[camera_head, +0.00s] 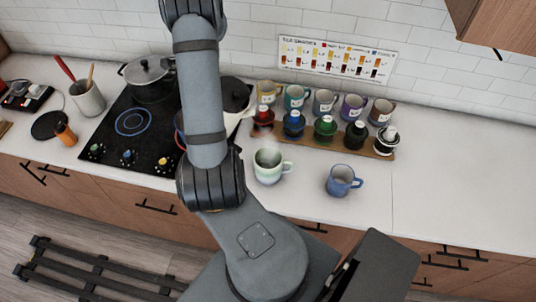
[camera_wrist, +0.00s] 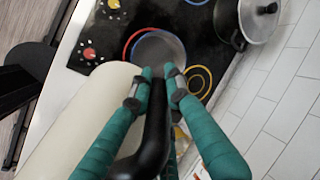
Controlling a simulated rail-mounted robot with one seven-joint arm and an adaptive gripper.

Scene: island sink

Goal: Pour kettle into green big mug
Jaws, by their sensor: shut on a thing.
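The kettle has a white body (camera_wrist: 85,125) and a black curved handle (camera_wrist: 155,125), both close in the wrist view. My gripper (camera_wrist: 162,82) has teal fingers and is shut on the handle. In the camera_head view the kettle (camera_head: 233,122) shows partly behind my arm, with a black top, left of the mug and at the right side of the cooktop. My gripper is hidden by the arm there. The pale green mug (camera_head: 268,166) stands upright on the counter, right of my arm, with its handle to the right. A faint whitish haze hangs above it.
A blue mug (camera_head: 343,181) stands further right. Behind are a wooden rack (camera_head: 378,154) with several coloured bottles and a row of mugs (camera_head: 325,102). A lidded pot (camera_head: 148,76) sits on the black cooktop (camera_head: 112,125). The counter's right side is clear.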

